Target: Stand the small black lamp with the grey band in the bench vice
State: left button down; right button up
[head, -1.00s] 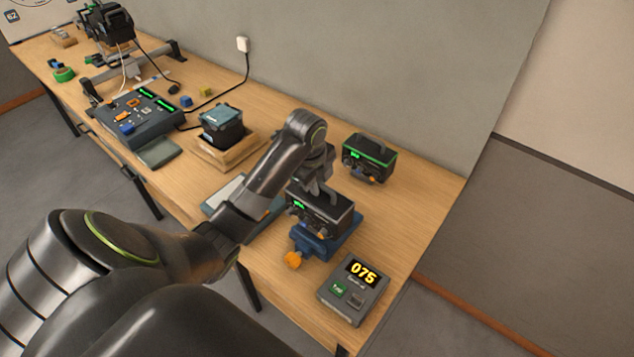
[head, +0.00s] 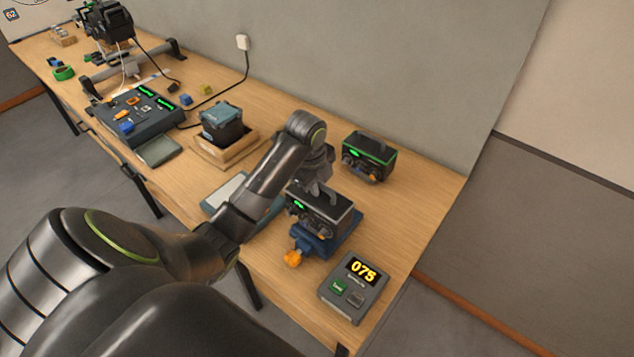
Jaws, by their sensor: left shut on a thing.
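The small black lamp with the grey band (head: 325,214) is upright at the blue bench vice (head: 318,244), which has an orange knob (head: 292,259) at its front. My left gripper (head: 320,190) is above the lamp and shut on it at its top. The lamp hides most of the vice jaws, so I cannot tell how deep it sits between them. A second small black lamp, with a green band (head: 368,157), stands on the table behind and to the right. My right gripper is not in view.
A grey box with a yellow 075 display (head: 354,288) stands at the near right table corner. A wooden tray (head: 222,155) holds a dark box. A control desk (head: 138,112) and a large lamp (head: 107,22) are farther left. The table (head: 420,190) is clear at the right.

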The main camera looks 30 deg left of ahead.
pick_arm(q)
jog(key=shift+f, duration=0.5)
jog(key=shift+f, duration=0.7)
dwell(1.1)
jog(key=c, duration=1.4)
grip_release()
jog(key=shift+o, duration=1.1)
jog(key=shift+s+f, duration=0.15)
jog(key=shift+f, duration=0.05)
jog(key=o, duration=1.2)
jog(key=shift+r, duration=0.1)
